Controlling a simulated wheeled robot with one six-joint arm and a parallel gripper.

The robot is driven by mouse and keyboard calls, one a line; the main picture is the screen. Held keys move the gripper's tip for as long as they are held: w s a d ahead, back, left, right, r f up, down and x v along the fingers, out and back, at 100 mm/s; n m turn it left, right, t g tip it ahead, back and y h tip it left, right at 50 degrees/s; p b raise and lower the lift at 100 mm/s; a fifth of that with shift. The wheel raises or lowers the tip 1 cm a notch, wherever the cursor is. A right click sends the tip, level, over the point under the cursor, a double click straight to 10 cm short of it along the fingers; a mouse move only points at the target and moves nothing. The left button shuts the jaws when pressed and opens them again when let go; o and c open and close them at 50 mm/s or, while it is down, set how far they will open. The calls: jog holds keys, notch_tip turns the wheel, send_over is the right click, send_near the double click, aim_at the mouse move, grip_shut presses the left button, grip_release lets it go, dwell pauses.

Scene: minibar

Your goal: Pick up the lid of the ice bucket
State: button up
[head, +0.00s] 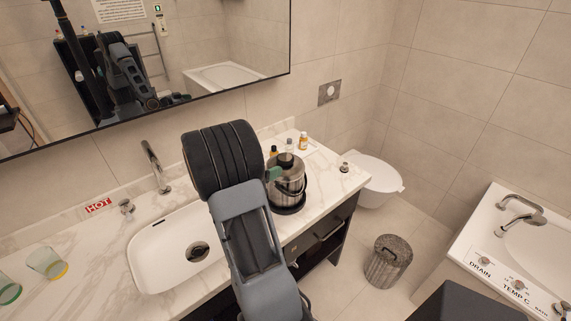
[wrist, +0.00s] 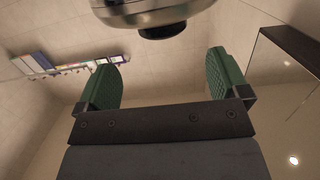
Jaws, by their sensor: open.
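The steel ice bucket (head: 290,184) stands on the marble counter, right of the sink. Its lid (head: 286,160) has a dark top and sits on the bucket. My arm hides part of the bucket's left side in the head view. My gripper (wrist: 168,62) is open and empty, with green padded fingers spread wide. In the head view one green fingertip shows just left of the lid; the other is hidden. In the wrist view a rounded steel part (wrist: 150,12) with a black knob-like piece (wrist: 163,33) lies beyond the fingertips, between their lines and apart from them.
Small bottles (head: 303,141) stand behind the bucket near the wall. The sink (head: 165,258), its faucet (head: 155,165) and two glasses (head: 46,263) lie to the left. A grey bin (head: 388,262) stands on the floor. The counter's right end is mostly clear.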

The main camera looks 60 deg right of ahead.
aim_at(283, 158)
jog(key=shift+p+x, duration=0.85)
jog(key=shift+x, duration=2.5)
jog(key=shift+w, duration=0.15)
jog(key=shift+c, duration=0.2)
jog(key=c, duration=1)
